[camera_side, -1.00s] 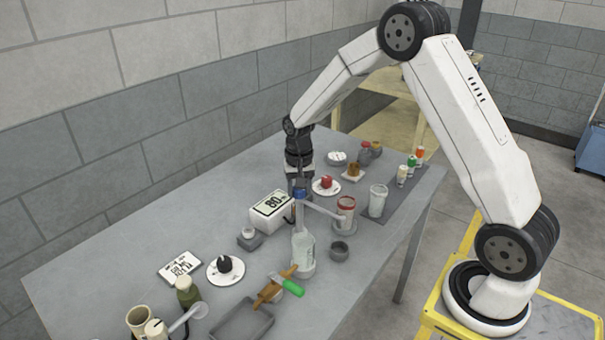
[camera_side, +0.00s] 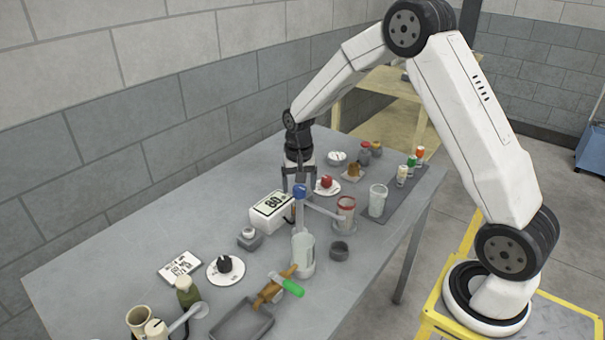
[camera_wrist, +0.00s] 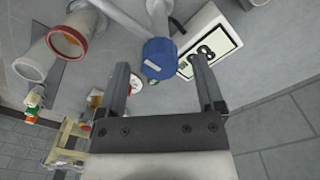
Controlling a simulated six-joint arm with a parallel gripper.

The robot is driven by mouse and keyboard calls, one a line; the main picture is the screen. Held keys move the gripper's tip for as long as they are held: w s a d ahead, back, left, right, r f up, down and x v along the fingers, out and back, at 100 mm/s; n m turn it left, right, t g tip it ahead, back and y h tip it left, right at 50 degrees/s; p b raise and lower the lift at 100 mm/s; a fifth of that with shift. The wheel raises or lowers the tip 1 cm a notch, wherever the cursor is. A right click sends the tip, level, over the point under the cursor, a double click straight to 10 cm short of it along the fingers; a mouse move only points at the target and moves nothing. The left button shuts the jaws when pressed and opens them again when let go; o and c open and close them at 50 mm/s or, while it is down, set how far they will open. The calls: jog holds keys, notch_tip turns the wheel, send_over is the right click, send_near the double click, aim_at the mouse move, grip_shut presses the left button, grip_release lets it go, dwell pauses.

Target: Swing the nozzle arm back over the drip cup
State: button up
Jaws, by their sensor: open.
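The dispenser (camera_side: 303,250) has a clear body and a blue knob (camera_side: 299,191) on top, which also shows in the wrist view (camera_wrist: 159,58). Its grey nozzle arm (camera_side: 324,210) points right, its end at the red-rimmed jar (camera_side: 346,205); the arm is in the wrist view too (camera_wrist: 118,18). The small dark drip cup (camera_side: 339,250) stands below and in front of the nozzle arm, which is not over it. My gripper (camera_side: 298,184) is open and empty just at or above the blue knob; in the wrist view its fingers (camera_wrist: 160,64) appear either side of the knob. Contact cannot be told.
A white box with a display (camera_side: 270,209) stands close left of the dispenser. A clear cup (camera_side: 377,202) is right of the jar.

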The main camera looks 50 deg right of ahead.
jog(key=shift+r, duration=3.25)
jog(key=shift+s+a, duration=0.35)
jog(key=shift+s, duration=0.05)
jog(key=s+a+f+n+t, duration=0.1)
jog(key=s+a+n, duration=0.3)
jog(key=s, duration=0.4)
jog(key=s+a+f+n+t, duration=0.1)
jog(key=s+a+n, duration=0.3)
jog(key=s, duration=0.5)
jog(key=shift+a+f+t, duration=0.25)
jog(key=shift+a+t, duration=0.05)
jog(key=shift+a, duration=0.35)
